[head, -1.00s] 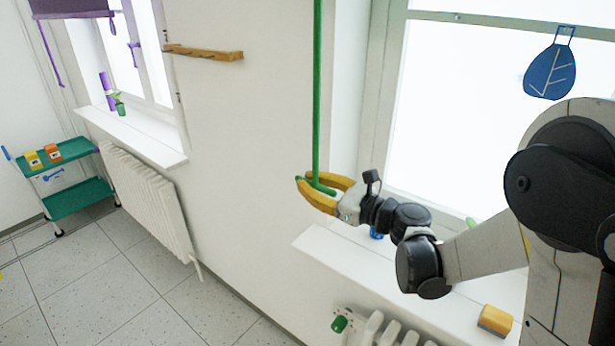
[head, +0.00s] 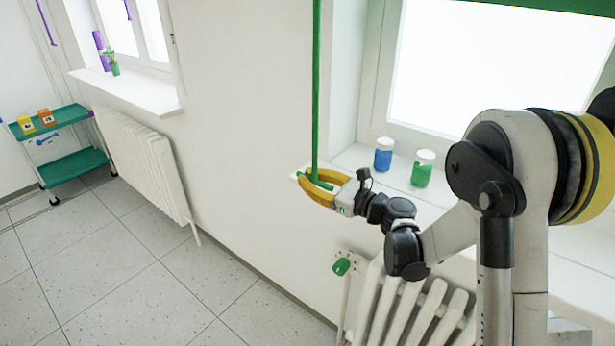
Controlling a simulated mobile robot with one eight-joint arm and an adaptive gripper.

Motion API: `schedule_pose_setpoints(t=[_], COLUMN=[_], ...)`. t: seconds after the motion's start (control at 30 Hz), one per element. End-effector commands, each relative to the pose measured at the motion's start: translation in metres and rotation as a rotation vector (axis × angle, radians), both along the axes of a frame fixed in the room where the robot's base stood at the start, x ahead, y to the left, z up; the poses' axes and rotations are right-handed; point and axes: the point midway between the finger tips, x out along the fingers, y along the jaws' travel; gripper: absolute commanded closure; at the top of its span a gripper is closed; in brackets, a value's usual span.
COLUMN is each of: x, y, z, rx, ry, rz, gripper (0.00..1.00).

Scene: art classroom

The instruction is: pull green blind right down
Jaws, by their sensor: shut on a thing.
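The green blind (head: 545,4) shows as a strip along the top of the right window in the head view. Its green pull cord (head: 316,85) hangs down along the wall left of that window and ends in a short crosswise handle (head: 317,184). My gripper (head: 317,188), with yellow fingers, is shut on the handle at the cord's lower end. The cord runs straight up from it and out of view. The rest of the blind is out of view above.
A blue jar (head: 383,156) and a green jar (head: 422,170) stand on the right sill behind my arm. A white radiator (head: 425,310) with a green valve knob (head: 341,266) is below. A green trolley (head: 70,160) stands far left; the floor (head: 150,285) between is clear.

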Motion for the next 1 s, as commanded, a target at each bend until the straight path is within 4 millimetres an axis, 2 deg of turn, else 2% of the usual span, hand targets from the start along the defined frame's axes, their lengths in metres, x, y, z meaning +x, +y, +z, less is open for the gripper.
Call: schedule_pose_setpoints(t=[0.37,0.4,0.47,0.8,1.0], x=[0.0,0.0,0.0,-0.001,-0.018], y=[0.0,0.0,0.0,-0.002,-0.025], z=[-0.001,-0.001,-0.001,-0.001,-0.001], rx=[0.0,0.0,0.0,0.0,0.0], ry=[0.0,0.0,0.0,0.0,0.0], rz=[0.001,0.001,0.001,-0.001,-0.004], gripper=[1.0,0.82,0.64,0.64,0.64])
